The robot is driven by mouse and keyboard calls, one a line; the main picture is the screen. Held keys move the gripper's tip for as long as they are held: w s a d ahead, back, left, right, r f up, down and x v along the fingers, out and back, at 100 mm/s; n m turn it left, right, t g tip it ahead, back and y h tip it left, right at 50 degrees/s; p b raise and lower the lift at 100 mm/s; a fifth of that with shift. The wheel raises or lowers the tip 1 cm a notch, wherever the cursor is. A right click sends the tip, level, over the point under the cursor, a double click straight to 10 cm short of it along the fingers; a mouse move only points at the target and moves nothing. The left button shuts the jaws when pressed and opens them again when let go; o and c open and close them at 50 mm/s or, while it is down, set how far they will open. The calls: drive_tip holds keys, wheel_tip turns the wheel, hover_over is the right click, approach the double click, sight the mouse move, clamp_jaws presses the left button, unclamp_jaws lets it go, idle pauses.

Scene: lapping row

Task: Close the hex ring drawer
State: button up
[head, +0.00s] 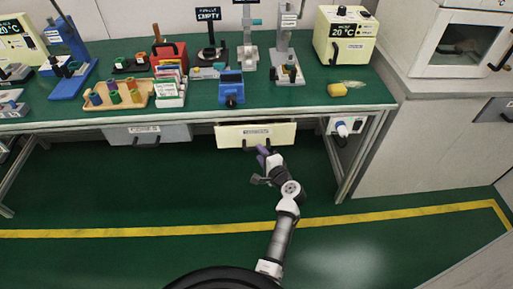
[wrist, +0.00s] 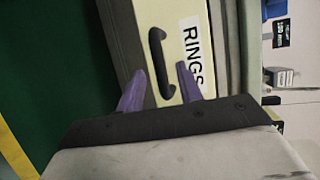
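The hex ring drawer (head: 232,134) is cream, with a dark handle and a white label on its front. It hangs under the green bench and stands partly pulled out. In the wrist view its front (wrist: 146,14) fills the middle, with the label reading "RINGS" and the black handle (wrist: 155,48) upright in the picture. My gripper (head: 263,150) is just in front of the drawer, near the handle. In the wrist view my gripper's purple fingers (wrist: 161,70) are spread apart with nothing held. The handle's lower part shows between the fingertips; I cannot tell whether they touch it.
A grey drawer (head: 175,134) hangs under the bench to the left. A white socket box (head: 346,125) and a bench leg (head: 362,160) are to the right. The bench top (head: 330,104) carries instruments and a yellow sponge (head: 337,90). The green floor in front is clear.

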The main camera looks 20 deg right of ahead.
sight(256, 149)
drive_tip(key=shift+x, duration=2.05)
drive_tip(key=shift+c, duration=0.5)
clamp_jaws()
